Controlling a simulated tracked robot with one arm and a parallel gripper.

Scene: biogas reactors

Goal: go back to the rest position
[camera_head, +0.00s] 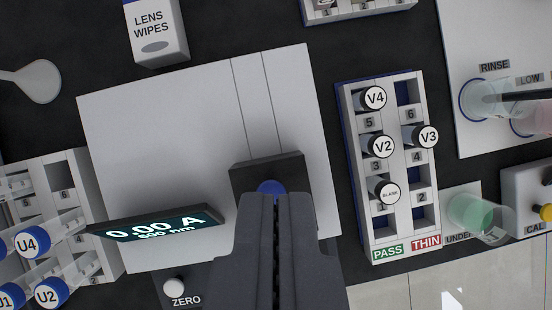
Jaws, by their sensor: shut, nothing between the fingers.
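My gripper (276,200) is shut, with its dark fingers together and nothing held. Its tips are at the bottom centre of the head view, over the front of a dark block (262,174) on a white photometer (170,110). A blue round shape (271,187) shows just beyond the fingertips; the fingers hide part of it, and I cannot tell whether they touch it. The photometer's display (158,223) reads 0.00 A, 600 nm. The ZERO button (174,286) is at its lower left.
Right of the photometer, a PASS/THIN rack (348,170) holds vials V4, V2, V3 and BLANK. A left rack (107,240) holds tilted blue-capped vials. A lens wipes box (155,32) stands at the top. Beakers (488,100) and a green cup (470,212) are at right.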

